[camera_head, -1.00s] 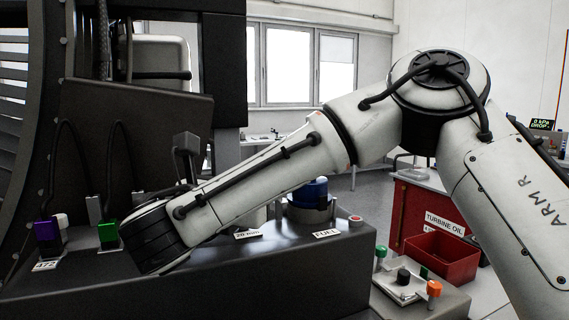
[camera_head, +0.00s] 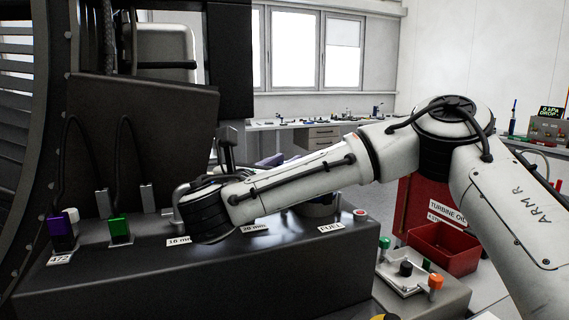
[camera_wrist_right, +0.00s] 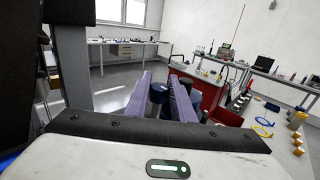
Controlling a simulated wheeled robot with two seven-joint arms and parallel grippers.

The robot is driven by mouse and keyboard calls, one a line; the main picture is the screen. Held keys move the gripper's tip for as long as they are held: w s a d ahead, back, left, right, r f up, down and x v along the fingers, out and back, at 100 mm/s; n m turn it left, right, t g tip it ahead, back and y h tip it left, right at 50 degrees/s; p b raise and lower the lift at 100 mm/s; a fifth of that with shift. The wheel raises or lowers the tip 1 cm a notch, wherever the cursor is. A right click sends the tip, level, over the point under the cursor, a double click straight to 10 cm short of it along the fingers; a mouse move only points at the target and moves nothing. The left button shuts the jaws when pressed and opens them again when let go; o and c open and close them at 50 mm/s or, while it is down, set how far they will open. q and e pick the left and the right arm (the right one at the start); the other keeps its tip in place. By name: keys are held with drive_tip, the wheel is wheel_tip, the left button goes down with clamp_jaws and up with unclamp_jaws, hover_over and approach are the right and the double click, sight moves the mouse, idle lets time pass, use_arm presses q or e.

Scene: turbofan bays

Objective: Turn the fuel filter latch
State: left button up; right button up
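The fuel filter (camera_head: 318,209) stands behind the FUEL label (camera_head: 330,228) on the dark bench, mostly hidden by my right forearm. I cannot make out its latch. My right gripper (camera_wrist_right: 160,78) has its two purple fingers apart in the right wrist view. More blue shows behind the right finger. In the head view only a purple patch of the gripper shows above my forearm. My left gripper is not in view.
Purple (camera_head: 62,232) and green (camera_head: 120,229) connectors stand at the bench's left. A red button (camera_head: 360,214) sits right of the FUEL label. A small panel with knobs (camera_head: 405,269) and a red TURBINE OIL bin (camera_head: 443,247) lie further right.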

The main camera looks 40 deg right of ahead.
drive_tip(key=shift+n+t+y, duration=0.3)
drive_tip(key=shift+n+t, duration=0.1)
drive_tip(key=shift+t, duration=0.2)
clamp_jaws()
drive_tip(key=n+t+y, duration=0.3)
drive_tip(key=shift+s+d+f, duration=0.1)
drive_tip(key=shift+d, duration=0.05)
drive_tip(key=n+t+y, duration=0.3)
drive_tip(key=y, duration=0.2)
drive_tip(key=shift+n, duration=0.3)
drive_tip(key=n+y, duration=0.2)
drive_tip(key=y, duration=0.1)
drive_tip(key=n+t+y, duration=0.1)
drive_tip(key=n+y, duration=0.1)
drive_tip(key=y, duration=0.1)
drive_tip(key=shift+d+t+y, duration=0.1)
drive_tip(key=shift+t+y, duration=0.2)
drive_tip(key=shift+y, duration=0.1)
drive_tip(key=shift+n+y, duration=1.5)
drive_tip(key=shift+y, duration=0.5)
drive_tip(key=shift+a+n+g+y, duration=0.25)
drive_tip(key=shift+n+g+y, duration=0.15)
drive_tip(key=shift+y, duration=0.2)
drive_tip(key=o, duration=0.9)
unclamp_jaws()
drive_tip(key=shift+o, duration=0.2)
